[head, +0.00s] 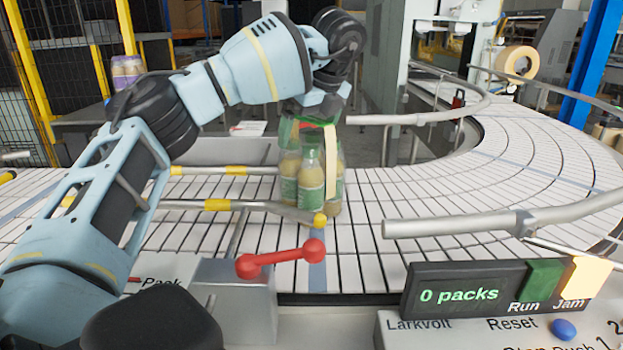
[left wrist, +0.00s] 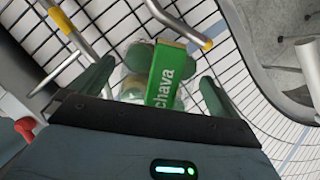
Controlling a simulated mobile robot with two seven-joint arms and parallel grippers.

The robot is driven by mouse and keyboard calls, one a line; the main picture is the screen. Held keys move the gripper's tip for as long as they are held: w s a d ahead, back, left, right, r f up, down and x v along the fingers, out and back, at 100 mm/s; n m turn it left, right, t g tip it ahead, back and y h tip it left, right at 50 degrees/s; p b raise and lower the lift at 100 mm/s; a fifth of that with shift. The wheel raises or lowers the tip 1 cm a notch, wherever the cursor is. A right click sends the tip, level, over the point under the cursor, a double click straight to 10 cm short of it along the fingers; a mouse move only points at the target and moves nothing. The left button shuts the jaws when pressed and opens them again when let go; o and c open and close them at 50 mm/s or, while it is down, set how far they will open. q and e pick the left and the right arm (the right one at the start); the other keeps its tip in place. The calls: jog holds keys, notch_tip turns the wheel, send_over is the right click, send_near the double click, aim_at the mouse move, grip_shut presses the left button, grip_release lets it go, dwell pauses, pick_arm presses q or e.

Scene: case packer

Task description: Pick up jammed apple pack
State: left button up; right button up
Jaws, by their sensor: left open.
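The apple pack (head: 312,185) is a group of pale-yellow bottles with green labels, standing upright on the white slat conveyor (head: 400,250), beside the end of a guide rail. In the left wrist view, the green top of the pack (left wrist: 165,80) shows with "chava" on it. My left gripper (head: 310,135) is right above the pack, pointing down. In the left wrist view, the open fingers of the left gripper (left wrist: 156,72) stand on either side of the pack, with gaps. My gripper hides part of the pack's top in the head view. My right gripper is not in view.
Yellow-tipped guide rails (head: 255,207) run left of the pack, and a grey rail (head: 470,224) lies to its right. A red-knobbed lever (head: 282,258) stands in front. The panel (head: 466,294) reads "0 packs". A purple pack (head: 127,70) stands at the back left.

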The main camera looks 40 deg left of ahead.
pick_arm(q)
jog(key=shift+f, duration=0.3)
dwell(0.5)
jog(key=c, duration=1.7)
jog(key=shift+r, duration=0.15)
jog(key=shift+c, duration=0.5)
notch_tip(320, 180, up, 18)
jog(key=shift+r, duration=0.25)
